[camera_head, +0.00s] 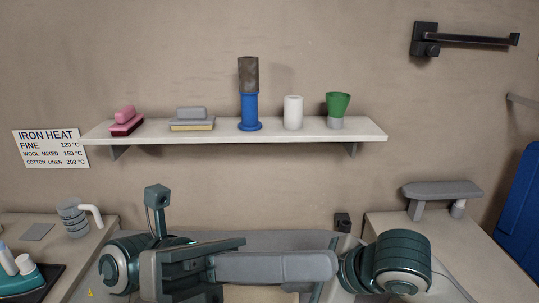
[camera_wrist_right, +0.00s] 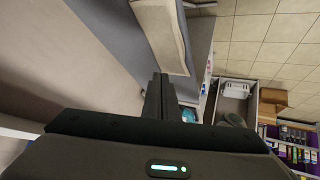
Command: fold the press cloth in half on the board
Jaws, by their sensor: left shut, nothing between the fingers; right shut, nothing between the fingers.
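The press cloth (camera_wrist_right: 165,35) is a beige strip on the grey board (camera_wrist_right: 199,45) in the right wrist view. A small beige patch at the bottom of the head view looks like the same cloth (camera_head: 255,294), mostly hidden behind my arm links. The board (camera_head: 285,240) shows as a grey band there. My right gripper (camera_wrist_right: 160,78) is shut and empty, its fingertips close to the near end of the cloth in the right wrist view; I cannot tell whether they touch. I cannot make out my left gripper in either view.
Side counters stand left and right; the left has a teal iron (camera_head: 25,280), the right a small padded stand (camera_head: 441,189). My arm links fill the lower middle.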

